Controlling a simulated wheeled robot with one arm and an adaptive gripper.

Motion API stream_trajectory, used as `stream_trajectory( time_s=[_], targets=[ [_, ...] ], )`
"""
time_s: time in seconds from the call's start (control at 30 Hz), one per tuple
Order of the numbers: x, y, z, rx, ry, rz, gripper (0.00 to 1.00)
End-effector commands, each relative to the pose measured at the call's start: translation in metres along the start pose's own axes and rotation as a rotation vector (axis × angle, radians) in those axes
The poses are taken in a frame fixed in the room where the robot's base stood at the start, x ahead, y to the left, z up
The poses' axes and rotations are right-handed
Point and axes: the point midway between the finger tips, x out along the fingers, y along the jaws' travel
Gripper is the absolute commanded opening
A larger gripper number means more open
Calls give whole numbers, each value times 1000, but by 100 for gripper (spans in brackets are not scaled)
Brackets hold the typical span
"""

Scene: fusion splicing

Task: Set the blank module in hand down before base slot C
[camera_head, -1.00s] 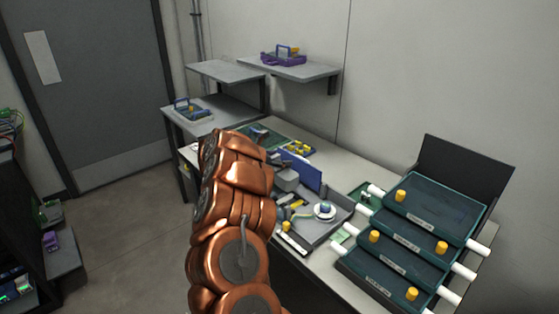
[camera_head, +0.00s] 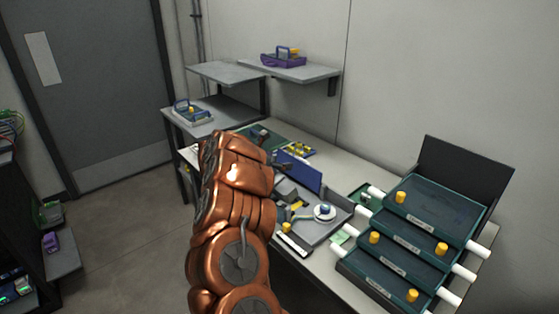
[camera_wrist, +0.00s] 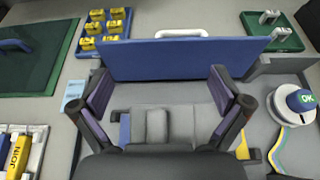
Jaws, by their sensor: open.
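My gripper (camera_wrist: 163,105) is open in the wrist view, its two dark fingers spread wide. It is above a grey device with a small light-grey block (camera_wrist: 150,126) showing between the fingers. A blue upright panel (camera_wrist: 185,58) with a white handle stands just beyond the fingertips, and it also shows in the head view (camera_head: 300,170). No module is visibly gripped. I cannot tell which part is the blank module or where base slot C is.
A white dish with a blue OK button (camera_wrist: 302,99) is at right. A tray of yellow blocks (camera_wrist: 105,27) and a green mat (camera_wrist: 30,62) lie at upper left. Dark green trays (camera_head: 400,240) stack at right in the head view.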

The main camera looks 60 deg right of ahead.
Motion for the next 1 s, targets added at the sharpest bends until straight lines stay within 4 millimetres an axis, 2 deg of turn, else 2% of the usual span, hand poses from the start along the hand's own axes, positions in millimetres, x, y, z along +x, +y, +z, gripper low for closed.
stream_trajectory(
  time_s=[0.2,0.27,0.47,1.0],
  targets=[
    [-5,0,13,-3,0,-1,100],
    [-10,1,7,0,1,3,100],
    [-32,1,5,-2,2,5,100],
    [-108,1,7,0,0,3,100]
  ],
)
